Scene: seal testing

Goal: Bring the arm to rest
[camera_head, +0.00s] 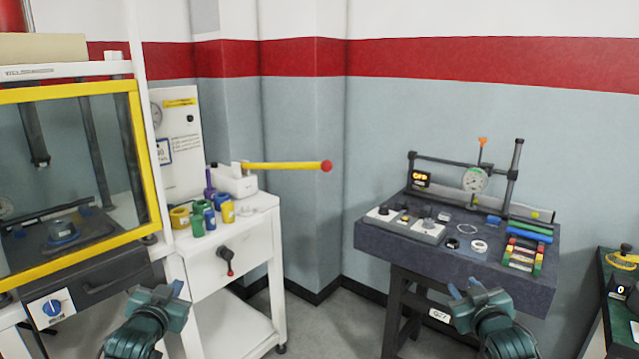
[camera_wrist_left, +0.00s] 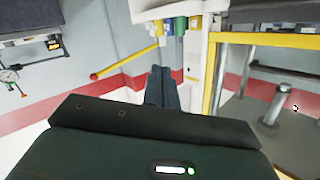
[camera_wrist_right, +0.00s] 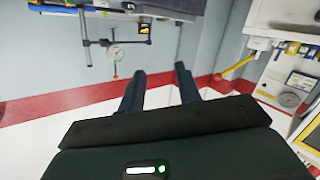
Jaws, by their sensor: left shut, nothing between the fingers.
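My left gripper (camera_head: 160,291) is in the lower left of the head view, in front of the white cart. In the left wrist view its two fingers (camera_wrist_left: 161,86) are together with nothing between them. My right gripper (camera_head: 467,289) is in the lower right of the head view, before the front edge of the dark granite-like table. In the right wrist view its fingers (camera_wrist_right: 162,88) are apart and the gap between them is empty. Both grippers appear clear of the furniture. The wrist views show the room upside down.
A yellow-framed enclosure (camera_head: 151,170) stands at the left. The white cart (camera_head: 235,262) carries small coloured containers and a press with a yellow lever (camera_head: 285,166). The dark table (camera_head: 400,257) holds a dial gauge (camera_head: 474,180) and coloured blocks. Open floor lies between cart and table.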

